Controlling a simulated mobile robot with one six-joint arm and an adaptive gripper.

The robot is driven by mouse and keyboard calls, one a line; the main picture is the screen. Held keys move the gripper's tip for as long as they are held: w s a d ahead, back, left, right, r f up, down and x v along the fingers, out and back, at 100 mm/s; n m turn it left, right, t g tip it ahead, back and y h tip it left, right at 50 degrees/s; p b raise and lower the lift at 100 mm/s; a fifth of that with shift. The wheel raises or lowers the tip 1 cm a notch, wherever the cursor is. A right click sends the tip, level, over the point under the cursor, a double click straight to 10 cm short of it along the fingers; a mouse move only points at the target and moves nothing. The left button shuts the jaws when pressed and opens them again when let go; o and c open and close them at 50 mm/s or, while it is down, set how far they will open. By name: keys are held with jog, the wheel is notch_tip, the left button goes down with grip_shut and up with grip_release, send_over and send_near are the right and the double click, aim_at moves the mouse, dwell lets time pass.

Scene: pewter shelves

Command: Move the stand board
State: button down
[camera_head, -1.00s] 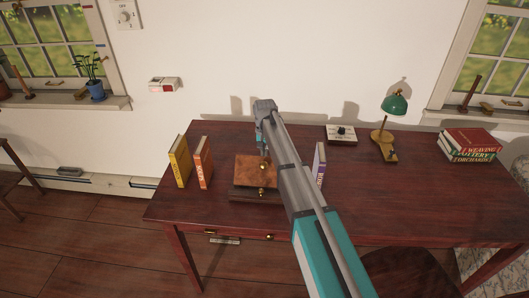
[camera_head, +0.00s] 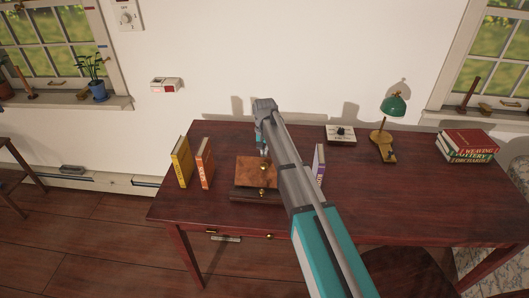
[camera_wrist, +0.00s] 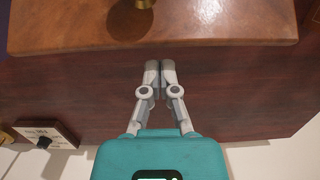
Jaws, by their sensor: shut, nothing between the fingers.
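The stand board, a reddish-brown wooden board (camera_head: 255,168) with a brass knob, sits on a dark base on the desk in the head view. In the wrist view its smooth curved edge (camera_wrist: 90,32) fills the top. My gripper (camera_head: 264,152) is at the board's far edge, partly hidden by my own arm. In the wrist view my gripper (camera_wrist: 160,66) has its fingertips together and empty, just beyond that edge. I cannot tell whether they touch the board.
The dark red desk (camera_head: 400,205) carries a yellow book (camera_head: 181,162), an orange book (camera_head: 204,162) and a purple book (camera_head: 319,163). A small box with a black knob (camera_head: 341,134), a green lamp (camera_head: 393,106) and stacked books (camera_head: 467,146) stand right. The wall is close behind.

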jog(key=shift+s+r+t+p, duration=0.55)
jog(key=shift+s+t+p, duration=0.05)
jog(key=shift+s+t, duration=0.1)
dwell(1.0)
jog(key=shift+w+f+b, duration=1.35)
jog(key=shift+f+b, duration=0.05)
jog(key=shift+b, duration=0.05)
jog(key=shift+w, duration=0.15)
notch_tip(320, 180, up, 10)
jog(key=w+p, duration=0.1)
jog(key=p, duration=0.9)
jog(key=shift+d, duration=0.1)
